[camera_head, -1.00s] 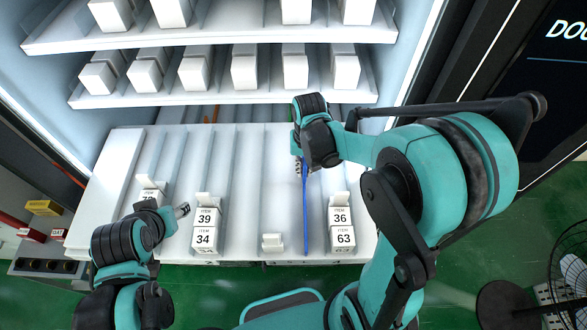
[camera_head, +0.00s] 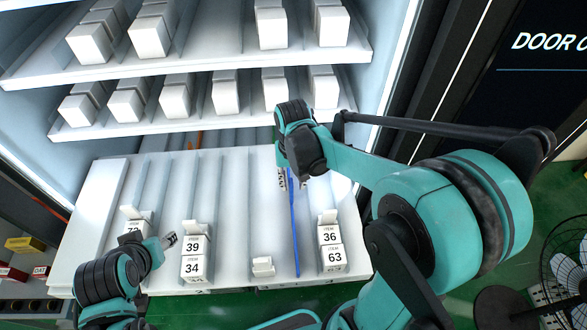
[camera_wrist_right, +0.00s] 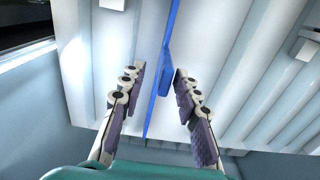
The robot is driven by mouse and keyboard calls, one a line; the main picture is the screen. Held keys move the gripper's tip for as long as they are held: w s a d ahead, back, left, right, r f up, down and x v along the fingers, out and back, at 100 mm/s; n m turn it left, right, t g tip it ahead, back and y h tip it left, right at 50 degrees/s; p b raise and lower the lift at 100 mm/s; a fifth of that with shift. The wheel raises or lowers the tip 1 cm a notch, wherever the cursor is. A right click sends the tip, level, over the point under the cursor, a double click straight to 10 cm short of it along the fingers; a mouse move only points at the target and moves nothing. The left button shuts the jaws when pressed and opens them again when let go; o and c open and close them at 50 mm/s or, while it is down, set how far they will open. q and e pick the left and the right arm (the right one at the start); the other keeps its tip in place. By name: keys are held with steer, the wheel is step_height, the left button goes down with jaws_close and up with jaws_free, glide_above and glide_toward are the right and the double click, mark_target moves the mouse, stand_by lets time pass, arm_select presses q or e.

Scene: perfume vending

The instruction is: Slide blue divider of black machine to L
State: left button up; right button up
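The black machine (camera_head: 470,65) has its lowest white shelf (camera_head: 95,200) pulled out. The thin blue divider (camera_head: 295,225) stands on that shelf, between a small white block (camera_head: 263,266) on its left and the boxes marked 36 and 63 (camera_head: 331,245) on its right. My right gripper (camera_head: 283,172) is at the divider's far part. In the right wrist view its fingers (camera_wrist_right: 155,95) are spread, with the blue divider (camera_wrist_right: 160,85) between them and gaps on both sides. My left gripper (camera_head: 168,241) is beside the boxes marked 39 and 34; its opening is unclear.
Boxes marked 39 and 34 (camera_head: 195,253) stand left of the small block, and another box (camera_head: 135,225) is farther left. Upper shelves with white boxes (camera_head: 175,97) are above my right gripper. Ridges run along the pulled-out shelf, with bare lanes between the boxes.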

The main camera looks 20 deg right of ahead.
step_height(320, 180, up, 8)
steer(key=shift+f, duration=0.15)
stand_by(0.3)
